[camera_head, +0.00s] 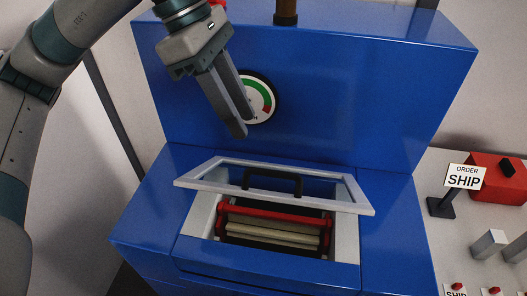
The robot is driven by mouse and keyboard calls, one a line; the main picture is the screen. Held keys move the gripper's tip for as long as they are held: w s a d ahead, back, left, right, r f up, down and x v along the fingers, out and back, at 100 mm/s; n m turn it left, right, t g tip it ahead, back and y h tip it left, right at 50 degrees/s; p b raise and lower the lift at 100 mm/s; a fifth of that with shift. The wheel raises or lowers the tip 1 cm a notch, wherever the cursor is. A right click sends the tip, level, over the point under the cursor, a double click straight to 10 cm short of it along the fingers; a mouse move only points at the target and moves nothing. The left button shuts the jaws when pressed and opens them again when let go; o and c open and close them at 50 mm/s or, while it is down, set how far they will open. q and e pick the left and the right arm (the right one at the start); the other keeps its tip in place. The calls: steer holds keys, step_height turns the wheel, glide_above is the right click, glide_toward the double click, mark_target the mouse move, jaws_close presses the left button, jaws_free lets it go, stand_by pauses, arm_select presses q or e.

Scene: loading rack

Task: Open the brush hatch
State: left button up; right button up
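The brush hatch (273,194) is a pale grey frame with a see-through pane and a black handle (272,180). It stands tilted up over the opening in the blue machine, with its near edge raised. Red and cream rollers (272,228) show in the opening below it. My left gripper (242,126) points down in front of the machine's upright panel, above the hatch and apart from its handle. Nothing shows between its fingers, and the gap between them is hard to judge from this angle. My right gripper is not in view.
A round gauge (264,97) with a green and red dial sits behind my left fingers on the blue panel (350,110). At the right, a white table (445,225) holds an "ORDER SHIP" sign (464,177), a red box (500,182) and small grey blocks.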

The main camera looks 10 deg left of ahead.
mark_target(269, 171)
arm_select(q)
steer(key=p+x, duration=0.3)
steer(key=x, duration=0.6)
steer(key=shift+d+f+p, duration=0.1)
steer(key=shift+f+p, duration=0.15)
steer(key=shift+p, duration=0.1)
steer(key=shift+d+f, duration=0.25)
steer(key=shift+f, duration=0.4)
jaws_close()
